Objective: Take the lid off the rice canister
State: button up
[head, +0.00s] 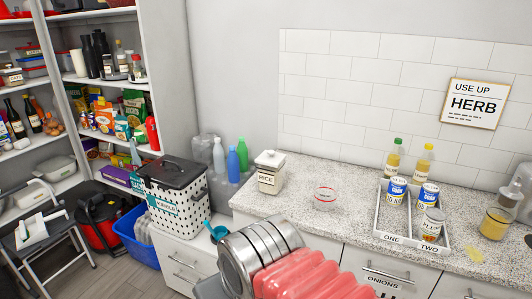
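The rice canister (270,178) is a squarish jar with a label reading RICE. It stands upright at the left end of the speckled countertop (300,222) in the head view. Its white lid (270,158), with a small knob, sits on top of it. My arm, with silver rings and a red ribbed sleeve, fills the bottom middle, in front of the counter. My gripper's fingertips do not show, so I see nothing held.
A white divided tray (411,222) holds cans and bottles further right. Bottles (232,166) stand behind left. A dotted basket (178,196) stands lower left. A glass dispenser (499,220) is far right.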

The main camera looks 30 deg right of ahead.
aim_at(270, 158)
jog(key=z, duration=0.1)
jog(key=i, duration=1.3)
jog(key=z, duration=0.15)
